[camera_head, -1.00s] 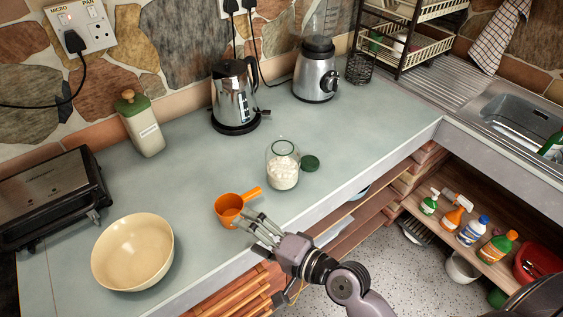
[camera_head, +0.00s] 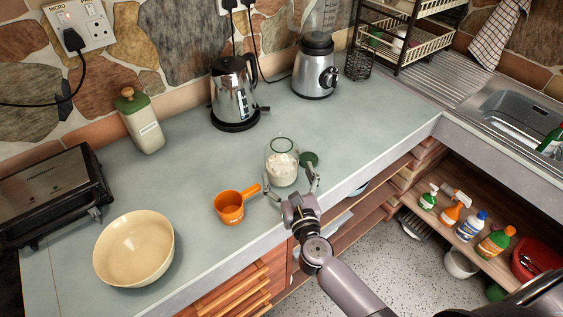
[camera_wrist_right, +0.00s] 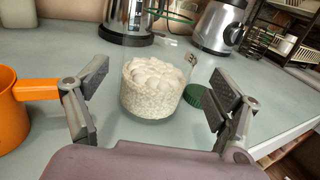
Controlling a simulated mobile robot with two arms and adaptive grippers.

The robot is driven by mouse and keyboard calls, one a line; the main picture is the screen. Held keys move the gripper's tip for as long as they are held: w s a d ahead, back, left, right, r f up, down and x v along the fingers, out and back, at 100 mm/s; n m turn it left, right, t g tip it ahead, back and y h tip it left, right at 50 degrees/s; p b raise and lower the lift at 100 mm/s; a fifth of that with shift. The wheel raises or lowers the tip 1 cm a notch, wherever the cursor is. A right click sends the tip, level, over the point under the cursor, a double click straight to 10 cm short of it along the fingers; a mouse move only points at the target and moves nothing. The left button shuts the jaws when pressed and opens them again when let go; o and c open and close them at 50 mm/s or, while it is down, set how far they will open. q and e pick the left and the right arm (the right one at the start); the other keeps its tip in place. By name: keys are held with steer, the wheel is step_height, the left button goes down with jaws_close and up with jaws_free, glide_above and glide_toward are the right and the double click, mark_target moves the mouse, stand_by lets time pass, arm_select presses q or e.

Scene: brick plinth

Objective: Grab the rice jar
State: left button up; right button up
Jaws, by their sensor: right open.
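The rice jar (camera_head: 281,168) is an open clear glass jar with white rice, standing upright on the counter. Its green lid (camera_head: 309,159) lies beside it on the right. My right gripper (camera_head: 291,187) is open at the near side of the jar, its fingers pointing at it. In the right wrist view the jar (camera_wrist_right: 153,88) stands ahead between the two spread fingers, and the lid (camera_wrist_right: 197,96) shows behind the right finger. I cannot see contact with the jar. My left gripper is not in view.
An orange measuring cup (camera_head: 229,208) stands left of the gripper, its handle pointing toward the jar. A cream bowl (camera_head: 134,249) is farther left. A kettle (camera_head: 233,95) and a blender (camera_head: 315,72) stand behind. The counter right of the lid is clear.

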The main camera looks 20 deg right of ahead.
steer(key=shift+w+f+p, duration=0.1)
steer(key=shift+w+p, duration=0.2)
steer(key=shift+w, duration=1.7)
steer(key=shift+c, duration=0.5)
steer(key=c, duration=1.3)
steer(key=shift+c, duration=0.7)
steer(key=shift+r, duration=0.3)
